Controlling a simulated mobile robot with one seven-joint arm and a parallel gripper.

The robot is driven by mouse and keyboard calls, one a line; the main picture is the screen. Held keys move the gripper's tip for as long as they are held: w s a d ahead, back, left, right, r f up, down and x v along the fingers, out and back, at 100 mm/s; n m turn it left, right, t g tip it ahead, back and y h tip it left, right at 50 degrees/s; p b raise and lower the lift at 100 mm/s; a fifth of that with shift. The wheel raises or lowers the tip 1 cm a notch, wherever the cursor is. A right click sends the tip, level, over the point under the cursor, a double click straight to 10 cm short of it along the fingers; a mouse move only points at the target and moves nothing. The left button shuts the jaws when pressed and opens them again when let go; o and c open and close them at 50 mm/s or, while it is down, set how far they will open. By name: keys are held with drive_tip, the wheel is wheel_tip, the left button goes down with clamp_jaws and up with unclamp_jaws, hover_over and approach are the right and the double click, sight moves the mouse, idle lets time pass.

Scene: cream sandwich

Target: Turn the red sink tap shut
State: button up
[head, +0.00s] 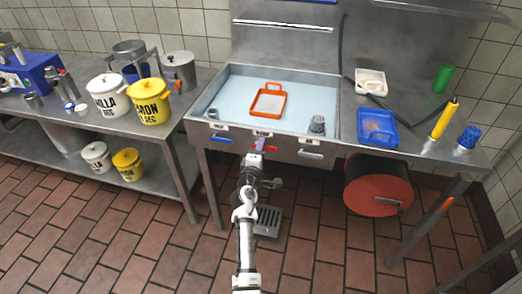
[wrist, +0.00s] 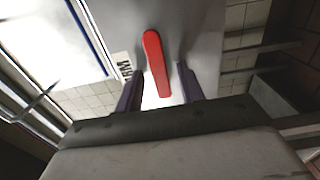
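The red sink tap handle (head: 271,149) is on the steel front of the sink, below the rim, and is partly hidden by my gripper in the head view. In the wrist view the red tap handle (wrist: 156,62) is a long, slightly tilted bar. My gripper (head: 260,146) is at the sink front, right by the red handle. In the wrist view my gripper (wrist: 159,72) is open, with one dark finger on each side of the handle. A gap shows between the handle and each finger. I cannot tell any contact.
A blue handle (head: 221,138) is left of the red one and a pale handle (head: 310,155) is right. The sink (head: 232,88) holds an orange-rimmed tray (head: 268,115). A red drum (head: 372,187) hangs under the right counter. The tiled floor in front is mostly clear.

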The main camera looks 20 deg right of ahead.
drive_tip(key=shift+s, duration=0.1)
drive_tip(key=b+v, duration=0.3)
drive_tip(key=v, duration=1)
drive_tip(key=shift+s+a, duration=0.25)
